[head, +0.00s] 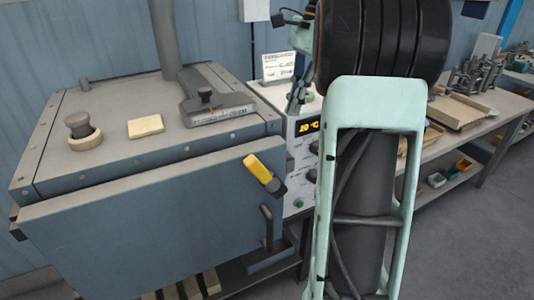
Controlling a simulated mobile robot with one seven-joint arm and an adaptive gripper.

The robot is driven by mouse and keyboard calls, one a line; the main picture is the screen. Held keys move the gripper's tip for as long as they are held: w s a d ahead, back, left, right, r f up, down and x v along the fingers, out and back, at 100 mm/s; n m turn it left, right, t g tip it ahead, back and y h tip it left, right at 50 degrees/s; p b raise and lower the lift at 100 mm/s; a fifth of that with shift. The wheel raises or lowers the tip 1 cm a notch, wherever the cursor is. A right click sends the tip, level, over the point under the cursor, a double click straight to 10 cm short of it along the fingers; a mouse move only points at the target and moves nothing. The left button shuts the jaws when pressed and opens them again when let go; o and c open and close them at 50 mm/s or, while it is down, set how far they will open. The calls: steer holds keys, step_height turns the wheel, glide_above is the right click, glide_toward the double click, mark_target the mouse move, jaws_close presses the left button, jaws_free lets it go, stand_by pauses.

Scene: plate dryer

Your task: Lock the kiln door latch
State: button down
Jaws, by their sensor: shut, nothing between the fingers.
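The grey-blue kiln (120,235) stands at the left, and its front door panel looks closed. The latch with a yellow handle (258,168) sits near the door's upper right corner. The handle is tilted, its yellow end up and left, its dark end down and right. A dark curved pull handle (267,225) is below it. My gripper (296,106) shows only as a small dark part left of my arm, in front of the control panel. It is shut and empty, above and right of the latch, and apart from it. My arm hides part of it.
The control panel (303,158) with a lit display stands right of the kiln.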

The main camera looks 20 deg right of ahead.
steer(key=b, duration=0.2)
glide_toward(262, 173)
steer(key=w+d+f, duration=0.2)
steer(key=d+f, duration=0.2)
steer(key=a+f, duration=0.1)
steer(key=a, duration=0.1)
steer(key=shift+s+a+f, duration=0.2)
steer(key=shift+a+f, duration=0.15)
steer(key=shift+f, duration=0.05)
steer(key=shift+a+f, duration=0.3)
steer(key=shift+a, duration=0.15)
steer(key=shift+a, duration=0.1)
